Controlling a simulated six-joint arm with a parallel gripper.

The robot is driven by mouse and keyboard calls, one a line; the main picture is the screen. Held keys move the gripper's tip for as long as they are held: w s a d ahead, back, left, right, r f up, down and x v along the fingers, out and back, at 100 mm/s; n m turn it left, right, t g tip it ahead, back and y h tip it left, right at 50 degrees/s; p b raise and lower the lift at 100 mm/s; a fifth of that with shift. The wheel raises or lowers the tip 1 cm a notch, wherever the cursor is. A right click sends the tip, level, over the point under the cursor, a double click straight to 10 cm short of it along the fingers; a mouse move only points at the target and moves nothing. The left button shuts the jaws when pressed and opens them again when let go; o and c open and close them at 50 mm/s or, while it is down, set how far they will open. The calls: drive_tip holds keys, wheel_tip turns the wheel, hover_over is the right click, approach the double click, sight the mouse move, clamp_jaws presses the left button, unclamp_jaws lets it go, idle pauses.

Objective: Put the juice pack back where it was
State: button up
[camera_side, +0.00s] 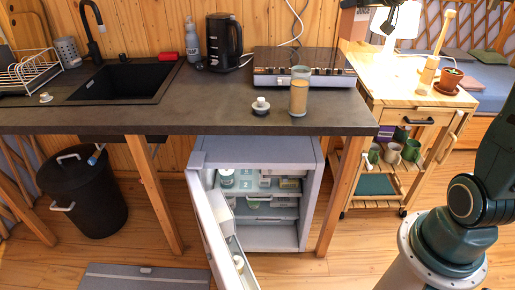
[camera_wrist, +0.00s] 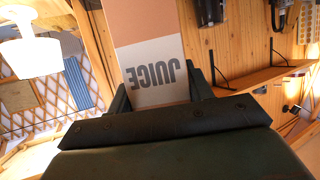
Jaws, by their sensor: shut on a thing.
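The juice pack (camera_wrist: 151,62) fills the upper middle of the wrist view, brown above and white below with upside-down "JUICE" lettering. My gripper (camera_wrist: 160,84) is shut on it, with one dark finger on each side of the pack. The top of the pack runs out of the picture.
The dark counter (camera_side: 190,113) holds a hob (camera_side: 303,66), a kettle (camera_side: 224,42), a tan glass (camera_side: 299,98) and a small white-topped item (camera_side: 261,105). A black bin (camera_side: 85,195) stands left. A wooden cart (camera_side: 410,90) with a lamp and a plant stands right.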

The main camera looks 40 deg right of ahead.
sight(365, 16)
drive_tip(key=f, duration=0.2)
drive_tip(key=d+f, duration=0.1)
drive_tip(key=f, duration=0.1)
drive_tip(key=shift+s, duration=0.15)
wheel_tip(365, 16, down, 17)
idle(0.7)
drive_tip(key=shift+a+f, duration=0.1)
drive_tip(key=shift+f, duration=1.85)
drive_tip(key=shift+f, duration=0.1)
drive_tip(key=o, duration=1)
drive_tip(key=shift+f, duration=0.1)
drive_tip(key=shift+o, duration=0.2)
